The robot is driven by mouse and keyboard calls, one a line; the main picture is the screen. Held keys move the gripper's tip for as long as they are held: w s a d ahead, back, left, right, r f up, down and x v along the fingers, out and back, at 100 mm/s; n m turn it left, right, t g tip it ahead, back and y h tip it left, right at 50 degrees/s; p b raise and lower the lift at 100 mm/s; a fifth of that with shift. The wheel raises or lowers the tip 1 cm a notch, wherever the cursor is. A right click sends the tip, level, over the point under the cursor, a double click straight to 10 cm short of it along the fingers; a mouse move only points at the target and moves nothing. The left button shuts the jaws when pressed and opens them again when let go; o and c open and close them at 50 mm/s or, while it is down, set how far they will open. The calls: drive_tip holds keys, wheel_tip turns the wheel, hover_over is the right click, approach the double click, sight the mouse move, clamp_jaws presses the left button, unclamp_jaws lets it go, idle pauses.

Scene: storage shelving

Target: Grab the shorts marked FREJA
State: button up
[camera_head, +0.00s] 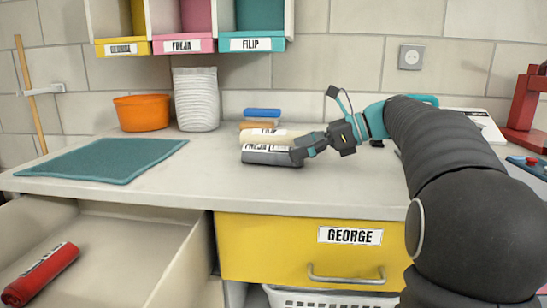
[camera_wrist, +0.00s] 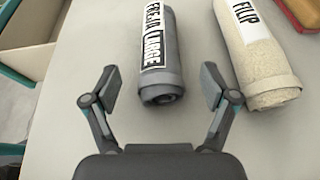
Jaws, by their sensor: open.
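A dark grey rolled cloth (camera_head: 275,156) lies on the worktop in the head view. In the wrist view this grey roll (camera_wrist: 162,92) has a label reading FREJA and LARGE. My gripper (camera_head: 300,152) is at the right end of the roll in the head view and hides part of it. In the wrist view my open gripper (camera_wrist: 160,88) has one finger on each side of the roll's near end, with a gap on both sides. A cream roll marked FILIP (camera_wrist: 262,62) lies just right of it, near the right finger.
Brown (camera_head: 258,125) and blue (camera_head: 262,112) rolls lie behind the cream one. An orange bowl (camera_head: 141,113), a white basket (camera_head: 196,100) and a teal mat (camera_head: 102,160) are left. An open drawer (camera_head: 120,245) holds a red roll (camera_head: 41,274). The yellow GEORGE drawer (camera_head: 270,250) is shut.

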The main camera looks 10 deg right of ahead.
sight(278, 154)
drive_tip(key=shift+b+x, duration=0.3)
drive_tip(key=shift+x, duration=2.4)
drive_tip(key=shift+r, duration=0.1)
drive_tip(key=c, duration=1.4)
